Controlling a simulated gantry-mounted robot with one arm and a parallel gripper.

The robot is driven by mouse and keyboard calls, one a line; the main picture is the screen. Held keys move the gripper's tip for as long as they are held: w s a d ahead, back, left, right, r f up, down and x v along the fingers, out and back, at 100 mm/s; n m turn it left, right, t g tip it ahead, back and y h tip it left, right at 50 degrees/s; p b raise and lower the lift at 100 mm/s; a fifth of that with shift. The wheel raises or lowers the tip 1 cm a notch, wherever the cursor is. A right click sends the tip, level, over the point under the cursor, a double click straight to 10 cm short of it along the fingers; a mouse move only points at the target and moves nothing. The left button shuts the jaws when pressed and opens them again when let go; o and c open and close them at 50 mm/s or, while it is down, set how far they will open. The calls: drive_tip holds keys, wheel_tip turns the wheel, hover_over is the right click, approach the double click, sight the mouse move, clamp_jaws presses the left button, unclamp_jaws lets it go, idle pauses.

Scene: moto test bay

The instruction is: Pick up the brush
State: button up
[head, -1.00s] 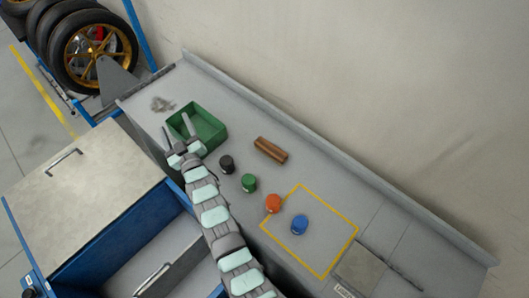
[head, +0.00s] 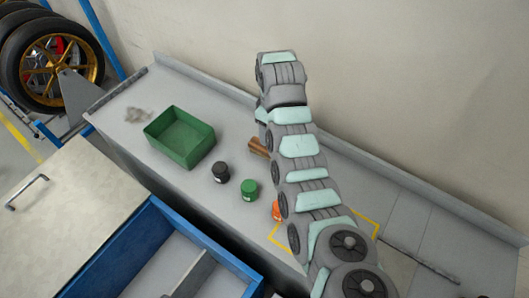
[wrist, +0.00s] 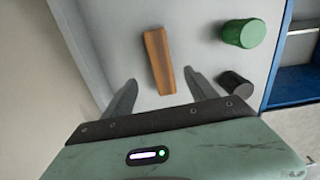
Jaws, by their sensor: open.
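The brush appears to be the brown wooden block (head: 257,146) on the grey bench top; my arm covers most of it in the head view, and no bristles show. In the wrist view the brown block (wrist: 159,60) lies lengthwise just ahead of my gripper (wrist: 161,78). My gripper is open and empty, with one finger to each side of the block's near end. The fingers look apart from the block; their height above the bench is hard to tell. In the head view the fingers are hidden behind my arm.
A black jar (head: 220,172) and a green jar (head: 249,189) stand near the block. An orange jar (head: 277,211) is partly covered by my arm. An empty green bin (head: 208,149) and grey debris (head: 138,115) are at left. A wall (head: 420,100) runs behind the bench.

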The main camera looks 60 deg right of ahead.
sight(255, 144)
drive_tip(key=f, duration=0.4)
drive_tip(key=shift+s+a+f, duration=0.1)
drive_tip(key=shift+s+f, duration=0.1)
drive_tip(key=shift+f, duration=0.1)
drive_tip(key=shift+w+f, duration=0.2)
drive_tip(key=shift+f, duration=0.6)
drive_tip(key=shift+w+f, duration=0.15)
drive_tip(key=shift+f, duration=0.65)
drive_tip(key=shift+w+f, duration=0.2)
drive_tip(key=shift+f, duration=1.2)
drive_tip(key=shift+c, duration=0.5)
clamp_jaws()
